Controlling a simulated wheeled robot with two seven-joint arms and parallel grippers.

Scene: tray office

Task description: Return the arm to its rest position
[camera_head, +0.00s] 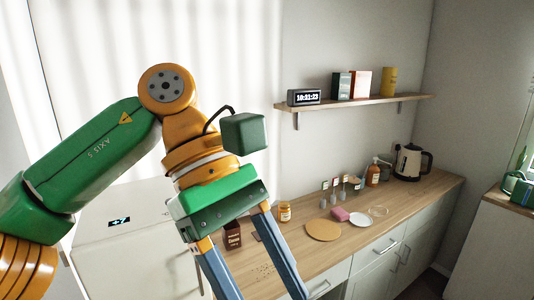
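My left arm comes in from the left in the head view, raised and bent, with its green and orange links in front of the wall. My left gripper (260,288) hangs from it, pointing down in front of the wooden counter (400,208). The finger ends reach the bottom edge of the picture, so the very tips are partly cut off. My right arm and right gripper are not in view.
A dark box (233,236) and a jar (284,211) stand near the gripper. A round board (323,230), pink sponge (340,214), white plate (360,219) and kettle (409,162) are farther right. A wall shelf (355,103) holds a clock (304,97). A white appliance (115,250) is behind the arm.

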